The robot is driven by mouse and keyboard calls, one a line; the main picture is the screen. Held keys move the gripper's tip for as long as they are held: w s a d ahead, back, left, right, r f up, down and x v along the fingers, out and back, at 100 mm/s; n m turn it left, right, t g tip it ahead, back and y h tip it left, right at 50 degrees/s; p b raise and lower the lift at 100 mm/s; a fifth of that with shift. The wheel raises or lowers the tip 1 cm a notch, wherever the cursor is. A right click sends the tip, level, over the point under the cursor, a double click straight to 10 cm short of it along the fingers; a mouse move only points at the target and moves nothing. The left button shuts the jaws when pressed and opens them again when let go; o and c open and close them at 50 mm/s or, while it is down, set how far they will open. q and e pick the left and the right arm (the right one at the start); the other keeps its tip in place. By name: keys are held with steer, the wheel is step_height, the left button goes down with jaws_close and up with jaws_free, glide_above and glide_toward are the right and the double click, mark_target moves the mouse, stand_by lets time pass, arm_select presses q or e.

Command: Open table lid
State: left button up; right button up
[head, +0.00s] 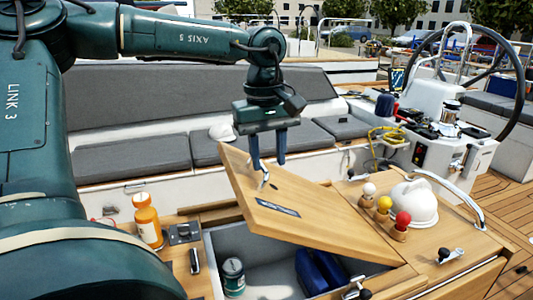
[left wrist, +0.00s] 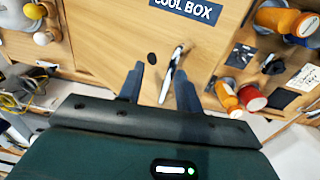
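The wooden table lid (head: 325,222) is part way up and tilted, with the compartment (head: 275,275) below it exposed. It bears a dark label (head: 277,206), which reads "COOL BOX" in the left wrist view (left wrist: 186,9). A small metal handle (head: 265,179) stands out of the lid near its raised corner; it also shows in the left wrist view (left wrist: 172,75). My left gripper (head: 268,158) points down at this corner, its fingers apart on either side of the handle. I cannot tell whether a finger touches handle or lid. My right gripper is not in view.
Inside the compartment are a can (head: 233,277) and a blue item (head: 318,270). Orange bottles (head: 148,222) stand left of the opening. Right of the lid are a white dome (head: 412,203) and colored-top pegs (head: 383,206). The steering wheel (head: 510,75) is behind right.

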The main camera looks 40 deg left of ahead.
arm_select(q)
steer(key=shift+r, duration=0.1)
steer(key=w+d+r, duration=0.1)
steer(key=w+r, duration=0.1)
steer(key=r, duration=0.5)
steer(key=w+d+r+p, duration=0.1)
steer(key=w+r, duration=0.2)
steer(key=r, duration=0.4)
steer(key=shift+d, duration=0.35)
stand_by(0.6)
steer(key=shift+f, duration=0.1)
stand_by(0.5)
